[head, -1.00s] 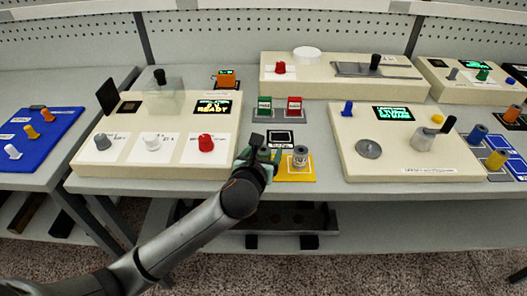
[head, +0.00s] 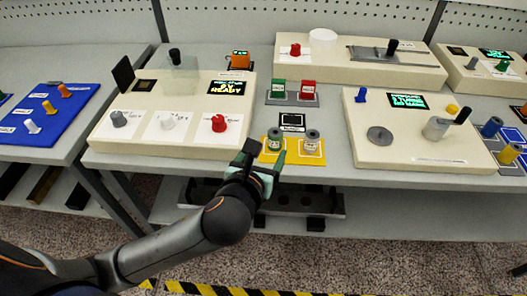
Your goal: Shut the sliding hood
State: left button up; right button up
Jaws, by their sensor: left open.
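A clear, see-through hood (head: 180,78) with a black knob (head: 175,56) stands at the back of the cream machine on the left. A dark square recess (head: 145,86) lies to its left, apart from it, beside an upright black panel (head: 123,74). My left gripper (head: 263,158) is open and empty in front of this machine's right corner, well away from the hood. It is just in front of a green-topped spool (head: 275,137) on a yellow mat (head: 318,158). My right gripper is out of view.
The machine front carries grey, white and red knobs (head: 218,123) and a display (head: 230,88). A grey spool (head: 311,141) stands on the mat. Green and red blocks (head: 307,90) sit behind. Another cream machine (head: 415,150) stands right, and one with a grey plate (head: 388,54) behind.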

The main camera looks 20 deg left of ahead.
aim_at(175, 54)
jog(key=u, duration=1.25)
